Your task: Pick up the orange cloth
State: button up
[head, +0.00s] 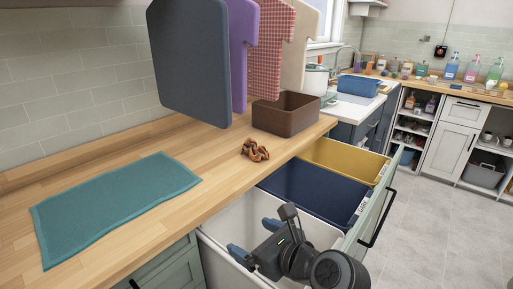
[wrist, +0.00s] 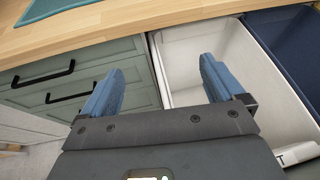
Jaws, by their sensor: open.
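A small crumpled orange-brown cloth (head: 255,150) lies on the wooden counter near its front edge. In the head view my gripper (head: 256,239) is at the bottom, over the open white bin, lower in the picture and well apart from the cloth. In the wrist view my gripper (wrist: 161,66) has its two blue fingers spread wide with nothing between them. The cloth does not show in the wrist view.
A teal towel (head: 115,203) lies flat on the counter (head: 215,165). A brown box (head: 287,114) stands behind the cloth. The pulled-out drawer holds white (wrist: 190,45), navy (head: 312,190) and yellow (head: 345,161) bins. The grey floor at right is clear.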

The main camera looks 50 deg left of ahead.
aim_at(249, 146)
jog(key=i+j, duration=0.95)
jog(key=j, duration=0.15)
